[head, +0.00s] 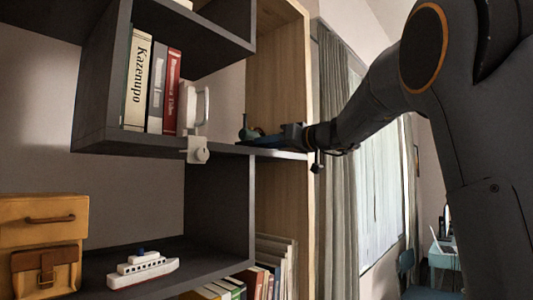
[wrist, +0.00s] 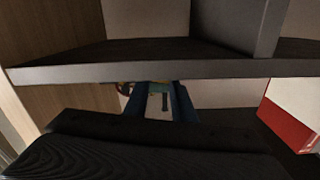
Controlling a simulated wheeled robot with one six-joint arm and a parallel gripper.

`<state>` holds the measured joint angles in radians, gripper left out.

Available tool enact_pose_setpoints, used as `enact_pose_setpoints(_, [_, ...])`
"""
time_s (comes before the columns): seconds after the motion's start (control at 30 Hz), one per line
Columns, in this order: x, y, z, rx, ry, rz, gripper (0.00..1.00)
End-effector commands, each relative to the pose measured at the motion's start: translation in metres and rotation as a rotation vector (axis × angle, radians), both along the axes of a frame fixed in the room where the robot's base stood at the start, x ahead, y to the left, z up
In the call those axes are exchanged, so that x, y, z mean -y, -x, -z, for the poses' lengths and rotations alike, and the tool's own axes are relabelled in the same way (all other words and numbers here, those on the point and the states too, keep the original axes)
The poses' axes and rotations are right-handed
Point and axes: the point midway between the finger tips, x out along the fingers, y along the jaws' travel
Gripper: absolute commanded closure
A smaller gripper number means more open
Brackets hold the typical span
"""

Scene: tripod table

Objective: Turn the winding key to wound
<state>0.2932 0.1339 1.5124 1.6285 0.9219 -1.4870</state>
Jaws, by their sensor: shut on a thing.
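My gripper (head: 262,141) reaches in from the right to the shelf's middle board. Its blue fingers also show in the wrist view (wrist: 160,110). They are shut on a small pale piece with a dark strip, which looks like the winding key (wrist: 155,102), though its shape is mostly hidden. A small teal object (head: 246,131) stands at the fingertips in the head view, and a bit of teal shows just past the fingers in the wrist view. How far the key is turned cannot be told.
The grey shelf board (head: 228,149) runs beneath the gripper. A toy ship (head: 143,268) is below. Another board (wrist: 160,70) crosses the wrist view.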

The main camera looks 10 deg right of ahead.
Motion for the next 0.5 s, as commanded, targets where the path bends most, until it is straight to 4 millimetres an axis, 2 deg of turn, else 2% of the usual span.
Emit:
enact_pose_setpoints(0.2, [0.0003, -0.0006, 0.0018, -0.049, -0.067, 0.0, 0.99])
enact_pose_setpoints(0.5, [0.0003, -0.0001, 0.0003, -0.058, -0.078, 0.0, 0.99])
